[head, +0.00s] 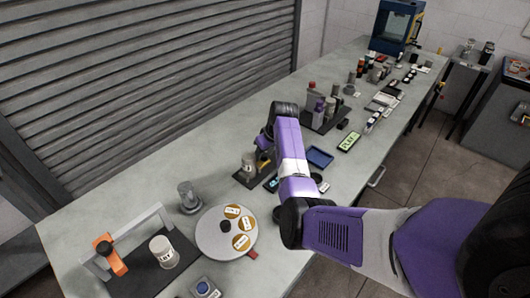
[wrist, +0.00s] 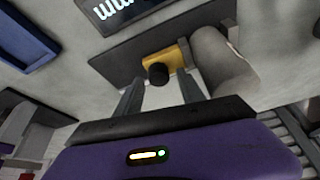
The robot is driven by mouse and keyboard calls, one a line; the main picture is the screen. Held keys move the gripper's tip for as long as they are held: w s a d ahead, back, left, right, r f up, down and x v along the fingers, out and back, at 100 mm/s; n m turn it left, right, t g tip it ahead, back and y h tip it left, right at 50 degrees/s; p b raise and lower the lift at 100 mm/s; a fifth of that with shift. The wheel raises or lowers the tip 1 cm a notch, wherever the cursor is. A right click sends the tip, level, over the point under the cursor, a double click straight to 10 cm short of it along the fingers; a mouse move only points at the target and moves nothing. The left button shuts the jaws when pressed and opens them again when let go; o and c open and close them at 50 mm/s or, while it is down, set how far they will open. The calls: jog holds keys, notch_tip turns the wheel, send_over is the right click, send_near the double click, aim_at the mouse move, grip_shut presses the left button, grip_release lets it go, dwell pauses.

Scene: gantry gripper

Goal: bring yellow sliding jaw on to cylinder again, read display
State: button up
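The yellow sliding jaw (wrist: 168,58) sits on a dark base plate (wrist: 117,57) in the wrist view, with a black knob (wrist: 157,75) facing me. The grey-white cylinder (wrist: 222,62) is just right of the jaw; I cannot tell whether they touch. My gripper (wrist: 160,82) is open, its two fingers on either side of the knob with room between. The display (wrist: 118,12) is at the top edge, partly cut off, its pale digits unreadable. In the head view the cylinder (head: 248,165) and part of the yellow jaw (head: 264,162) show behind my arm, which hides the gripper's fingertips.
A blue tray (head: 320,157) lies right of the jaw fixture. A round grey turntable (head: 212,245) with labelled discs, a metal cylinder (head: 188,196) and an orange-clamped frame (head: 110,256) stand nearer. Bottles on a dark tray (head: 322,112) stand farther along the bench.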

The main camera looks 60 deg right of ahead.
dwell(0.3)
jog(key=v, duration=0.7)
jog(key=shift+r, duration=0.4)
jog(key=shift+s, duration=0.1)
dwell(0.7)
jog(key=w+d+r+m+t+h, duration=0.2)
jog(key=w+d+r+t+h, duration=0.1)
jog(key=d+r+h, duration=0.3)
jog(key=s+a+r+n+t+b, duration=0.15)
jog(key=s+a+t, duration=0.35)
jog(key=a, duration=1)
jog(key=s+a+n+t+p, duration=0.1)
jog(key=s+a+n+t, duration=0.3)
jog(key=a, duration=1.2)
jog(key=s+a+n+g+y+b, duration=0.1)
jog(key=s+a+y, duration=0.7)
jog(key=s+a, duration=1.1)
jog(key=v, duration=0.2)
jog(key=shift+s, duration=0.5)
